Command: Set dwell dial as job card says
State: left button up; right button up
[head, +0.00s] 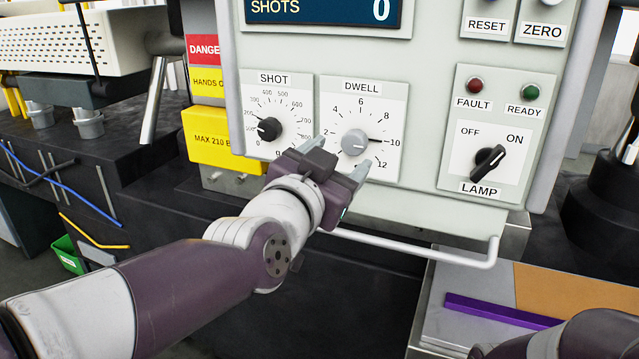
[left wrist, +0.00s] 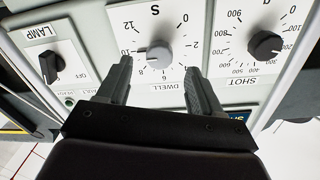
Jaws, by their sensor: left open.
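The dwell dial is a grey knob (head: 355,142) on a white scale plate (head: 362,103) marked up to 12. Its dark pointer is at about 10. My left gripper (head: 341,158) is open just in front of the dial. In the left wrist view the knob (left wrist: 158,54) shows between the two fingers (left wrist: 158,72), with no clear contact; the pointer there also lies toward 10. I cannot make out a job card in either view. My right gripper is out of view; only part of my right arm shows at bottom right.
A black shot knob (head: 269,129) sits left of the dwell dial. The lamp switch (head: 489,160) is at right, turned toward ON, below the fault and ready lights. A white rail (head: 440,256) runs under the panel. A purple bar (head: 490,309) lies below right.

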pick_arm(q)
jog(key=v, duration=0.7)
jog(key=shift+s+p, duration=0.25)
jog(key=shift+p, duration=0.15)
jog(key=shift+a, duration=0.1)
